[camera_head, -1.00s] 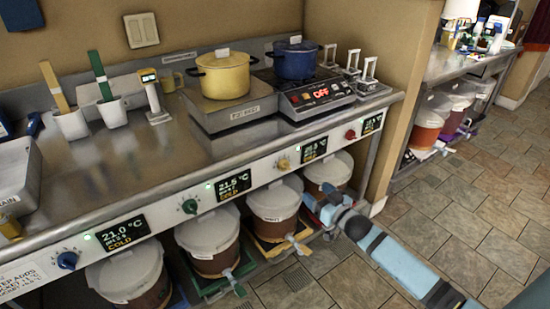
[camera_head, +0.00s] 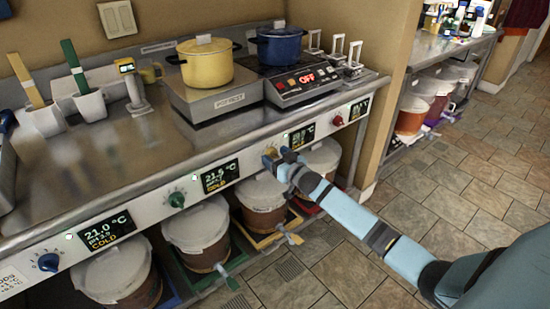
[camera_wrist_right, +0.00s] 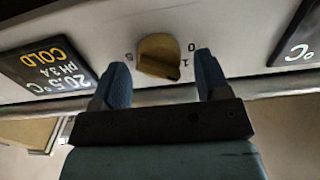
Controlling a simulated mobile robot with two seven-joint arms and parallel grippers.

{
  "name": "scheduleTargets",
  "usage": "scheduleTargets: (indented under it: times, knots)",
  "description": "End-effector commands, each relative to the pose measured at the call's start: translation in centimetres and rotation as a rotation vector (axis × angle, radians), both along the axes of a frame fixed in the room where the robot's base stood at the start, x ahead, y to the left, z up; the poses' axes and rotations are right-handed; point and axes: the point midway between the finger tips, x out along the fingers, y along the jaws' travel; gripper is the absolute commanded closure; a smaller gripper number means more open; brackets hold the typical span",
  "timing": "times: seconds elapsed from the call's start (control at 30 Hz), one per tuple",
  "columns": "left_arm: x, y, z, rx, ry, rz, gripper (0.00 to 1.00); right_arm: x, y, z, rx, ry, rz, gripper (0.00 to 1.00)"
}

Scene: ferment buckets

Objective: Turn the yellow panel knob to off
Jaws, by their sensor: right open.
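The yellow panel knob (camera_wrist_right: 159,56) sits on the white front panel in the right wrist view, with small marks around it, among them 0 and 1. In the head view the knob (camera_head: 271,151) is mostly covered by my right gripper (camera_head: 276,160). In the wrist view my right gripper (camera_wrist_right: 158,88) is open, one blue finger on each side of the knob and slightly below it. A gap shows between each finger and the knob. My left gripper is out of view.
Displays reading COLD (camera_wrist_right: 48,65) flank the knob. A green knob (camera_head: 177,199), a blue knob (camera_head: 48,262) and a red knob (camera_head: 338,121) are on the same panel. Lidded buckets (camera_head: 196,230) stand below. The counter above holds a yellow pot (camera_head: 206,68) and a blue pot (camera_head: 287,48).

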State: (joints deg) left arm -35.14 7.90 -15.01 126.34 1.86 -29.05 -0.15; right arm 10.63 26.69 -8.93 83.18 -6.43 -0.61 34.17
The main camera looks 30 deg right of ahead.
Motion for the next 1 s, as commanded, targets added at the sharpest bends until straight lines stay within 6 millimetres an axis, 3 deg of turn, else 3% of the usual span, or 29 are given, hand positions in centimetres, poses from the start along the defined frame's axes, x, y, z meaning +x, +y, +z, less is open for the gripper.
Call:
scheduleTargets:
  times: [0.37, 0.6, 1.0]
  knots:
    - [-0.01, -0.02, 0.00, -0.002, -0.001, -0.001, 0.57, 0.72, 0.06, 0.03, 0.000, 0.000, 0.000, 0.31]
    - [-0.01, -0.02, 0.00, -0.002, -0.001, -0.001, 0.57, 0.71, 0.06, 0.04, -0.001, 0.000, 0.000, 0.78]
    - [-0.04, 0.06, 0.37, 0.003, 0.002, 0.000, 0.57, 0.69, 0.10, 0.14, -0.077, -0.006, 0.000, 0.78]
